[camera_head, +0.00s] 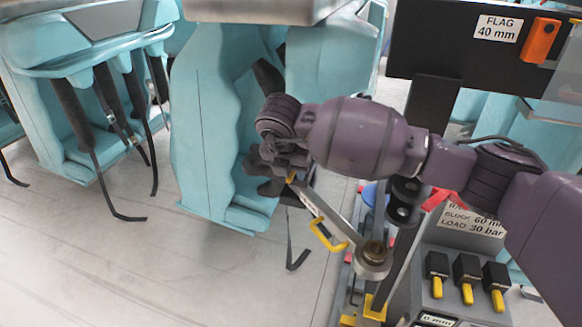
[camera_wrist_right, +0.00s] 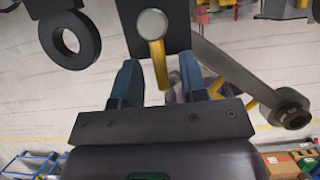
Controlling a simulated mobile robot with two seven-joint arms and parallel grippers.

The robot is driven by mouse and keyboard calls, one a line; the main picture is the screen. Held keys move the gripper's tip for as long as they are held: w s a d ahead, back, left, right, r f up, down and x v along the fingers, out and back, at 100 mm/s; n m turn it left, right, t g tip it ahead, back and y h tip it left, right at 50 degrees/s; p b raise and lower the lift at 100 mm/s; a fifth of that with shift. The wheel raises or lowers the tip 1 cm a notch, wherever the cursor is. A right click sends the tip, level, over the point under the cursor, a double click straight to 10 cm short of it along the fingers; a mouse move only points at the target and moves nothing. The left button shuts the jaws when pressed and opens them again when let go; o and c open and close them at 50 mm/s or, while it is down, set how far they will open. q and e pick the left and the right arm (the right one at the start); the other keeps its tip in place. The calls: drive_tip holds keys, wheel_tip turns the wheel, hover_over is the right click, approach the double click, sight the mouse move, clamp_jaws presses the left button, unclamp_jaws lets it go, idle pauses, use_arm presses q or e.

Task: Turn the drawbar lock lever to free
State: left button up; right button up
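The drawbar lock lever (camera_head: 345,232) is a grey bar running from a round pivot at its lower right up to my right gripper. A yellow bracket or loop (camera_head: 328,237) sits beside it. My right gripper (camera_head: 272,172) is at the lever's far end. In the right wrist view the lever (camera_wrist_right: 240,72) runs to its pivot at right. There the right gripper (camera_wrist_right: 158,82) has its two fingers apart, either side of a yellow grip (camera_wrist_right: 158,65) with a grey round end. Gaps show on both sides of the grip. My left gripper is not in view.
Several yellow-tipped switches (camera_head: 467,292) stand on a grey console at lower right. Turquoise seats (camera_head: 205,130) with hanging black straps (camera_head: 90,150) stand at left and behind the gripper. Floor at lower left is clear.

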drive_tip(key=shift+c, duration=0.3)
clamp_jaws()
